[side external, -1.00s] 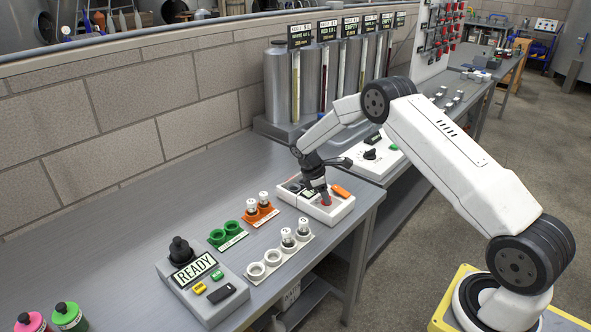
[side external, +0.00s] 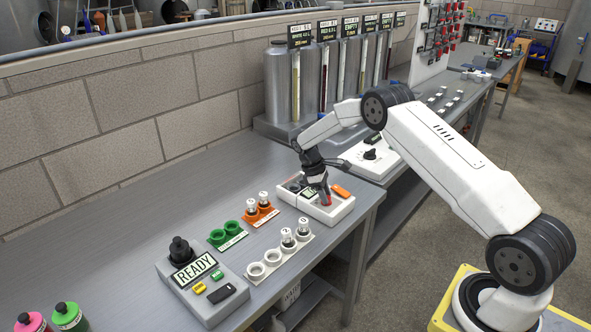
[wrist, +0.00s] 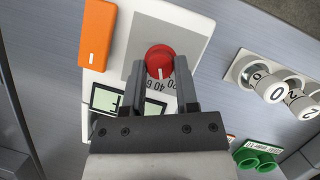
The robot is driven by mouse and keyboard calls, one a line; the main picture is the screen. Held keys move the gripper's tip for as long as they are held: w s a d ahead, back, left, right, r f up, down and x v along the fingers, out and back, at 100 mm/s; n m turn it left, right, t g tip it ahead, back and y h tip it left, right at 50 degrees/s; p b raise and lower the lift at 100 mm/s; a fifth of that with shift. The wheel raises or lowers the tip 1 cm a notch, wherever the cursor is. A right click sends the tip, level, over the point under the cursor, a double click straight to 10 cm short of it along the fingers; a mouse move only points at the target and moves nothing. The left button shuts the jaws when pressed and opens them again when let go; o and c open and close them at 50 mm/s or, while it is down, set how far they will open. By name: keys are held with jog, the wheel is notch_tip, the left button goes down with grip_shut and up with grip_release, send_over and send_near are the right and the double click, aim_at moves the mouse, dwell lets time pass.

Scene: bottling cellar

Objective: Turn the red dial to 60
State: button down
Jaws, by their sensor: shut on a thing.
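The red dial (wrist: 160,60) sits on a grey panel of a white box (side external: 330,213). In the wrist view it has a pale pointer line and printed numbers, 40 among them, partly covered by my fingers. My gripper (wrist: 162,78) is closed around the dial, one finger on each side. In the side view my gripper (side external: 322,187) points down onto the dial (side external: 327,199), which is mostly hidden. A small display (wrist: 107,99) on the box is partly covered, so its reading cannot be told.
An orange block (wrist: 97,34) is on the box beside the dial. A white holder (side external: 278,262) with numbered pieces, an orange holder (side external: 265,217), green rings (side external: 226,235) and a READY panel (side external: 202,285) stand to the left.

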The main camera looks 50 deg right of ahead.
jog(key=m, duration=0.1)
jog(key=m+y, duration=0.1)
jog(key=m, duration=0.1)
jog(key=shift+w+d+m, duration=0.1)
jog(key=shift+d+m, duration=0.05)
jog(key=shift+m, duration=0.15)
jog(key=shift+d+r+m+y, duration=0.1)
jog(key=shift+m+y, duration=0.8)
jog(key=shift+m, duration=1.1)
jog(key=shift+c, duration=1.8)
grip_release()
jog(key=v, duration=0.7)
jog(key=shift+r, duration=0.35)
jog(key=shift+w, duration=0.15)
